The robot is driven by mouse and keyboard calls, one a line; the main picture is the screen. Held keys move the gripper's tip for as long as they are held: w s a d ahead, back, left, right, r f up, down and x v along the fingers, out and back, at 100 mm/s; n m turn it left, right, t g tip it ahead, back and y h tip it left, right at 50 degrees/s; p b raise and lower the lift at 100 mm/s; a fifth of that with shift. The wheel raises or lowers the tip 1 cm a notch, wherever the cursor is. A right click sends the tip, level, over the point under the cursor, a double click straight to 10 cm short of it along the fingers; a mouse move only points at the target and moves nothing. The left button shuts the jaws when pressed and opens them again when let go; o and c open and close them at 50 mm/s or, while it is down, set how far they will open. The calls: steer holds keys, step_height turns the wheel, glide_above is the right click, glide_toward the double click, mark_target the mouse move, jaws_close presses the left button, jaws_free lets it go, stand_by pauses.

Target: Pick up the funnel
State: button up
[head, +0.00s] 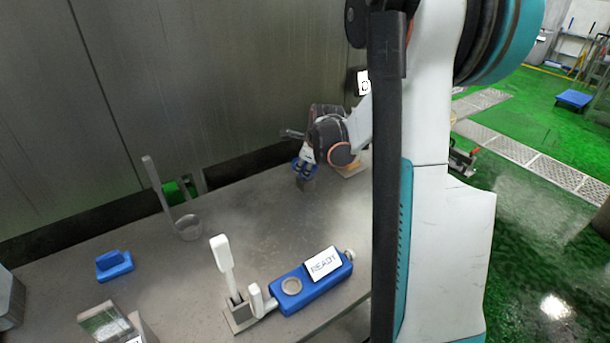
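My gripper (304,170) is over the far right part of the grey table, pointing down. It shows small, with something blue at its fingers. A small grey piece (306,184) shows right below the fingers. I cannot tell whether it is the funnel or part of the gripper, nor whether the fingers are open or shut on it. No other thing is clearly recognisable as a funnel. A clear round cup with a tall upright handle (187,227) stands at the back left of the table, apart from my gripper.
A blue device with a READY label (312,283) and a white-handled tool in a stand (238,312) are at the front. A blue block (114,265) is at left. A tan-based thing (352,170) is behind my gripper. The table's middle (245,215) is clear; a metal wall stands behind.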

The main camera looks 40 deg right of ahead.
steer(key=shift+b+x, duration=1.2)
steer(key=shift+x, duration=1.45)
steer(key=shift+s, duration=0.1)
jaws_close()
